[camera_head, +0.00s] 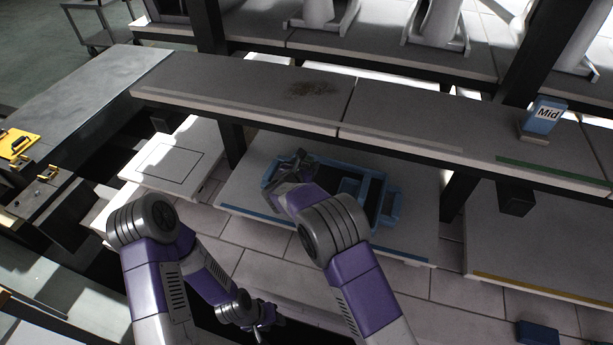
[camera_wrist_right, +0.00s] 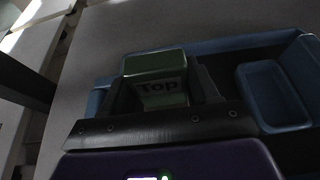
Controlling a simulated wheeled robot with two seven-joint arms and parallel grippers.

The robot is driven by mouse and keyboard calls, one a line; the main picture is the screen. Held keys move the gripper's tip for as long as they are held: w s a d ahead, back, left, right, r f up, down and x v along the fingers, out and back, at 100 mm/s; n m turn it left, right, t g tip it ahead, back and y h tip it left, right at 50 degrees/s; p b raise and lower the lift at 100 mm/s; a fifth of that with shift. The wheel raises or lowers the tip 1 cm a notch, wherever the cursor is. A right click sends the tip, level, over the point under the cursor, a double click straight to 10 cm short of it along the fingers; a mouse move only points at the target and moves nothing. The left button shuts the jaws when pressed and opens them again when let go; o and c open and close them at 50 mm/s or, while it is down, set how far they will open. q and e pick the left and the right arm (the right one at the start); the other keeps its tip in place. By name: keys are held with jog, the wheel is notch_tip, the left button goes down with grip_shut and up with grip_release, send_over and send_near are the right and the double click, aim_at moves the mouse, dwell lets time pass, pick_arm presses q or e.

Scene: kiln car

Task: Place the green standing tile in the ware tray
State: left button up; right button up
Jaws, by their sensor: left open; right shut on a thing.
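The green tile (camera_wrist_right: 155,64), marked "Top", stands between the two dark fingers of my right gripper in the right wrist view. The gripper is shut on it. In the head view my right gripper (camera_head: 297,163) is over the left part of the blue ware tray (camera_head: 394,210), and the tile is not clear there. The tray's blue rim (camera_wrist_right: 235,43) runs behind the tile in the wrist view. I cannot tell whether the tile touches the tray floor. My left gripper (camera_head: 262,320) is open and empty, low at the bottom, apart from the tray.
The tray sits on a pale lower shelf (camera_head: 238,190) under a long grey shelf (camera_head: 400,125). A blue block marked "Mid" (camera_head: 543,118) stands on that upper shelf at right. A smaller blue bin (camera_wrist_right: 272,95) is inside the tray. Dark posts flank the lower shelf.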

notch_tip(320, 180, down, 4)
jog(key=shift+f+b, duration=0.1)
jog(key=shift+b, duration=0.6)
jog(key=o, duration=1.2)
jog(key=shift+a+r, duration=0.1)
jog(key=shift+r, duration=0.1)
jog(key=p+v, duration=0.3)
jog(key=v, duration=0.9)
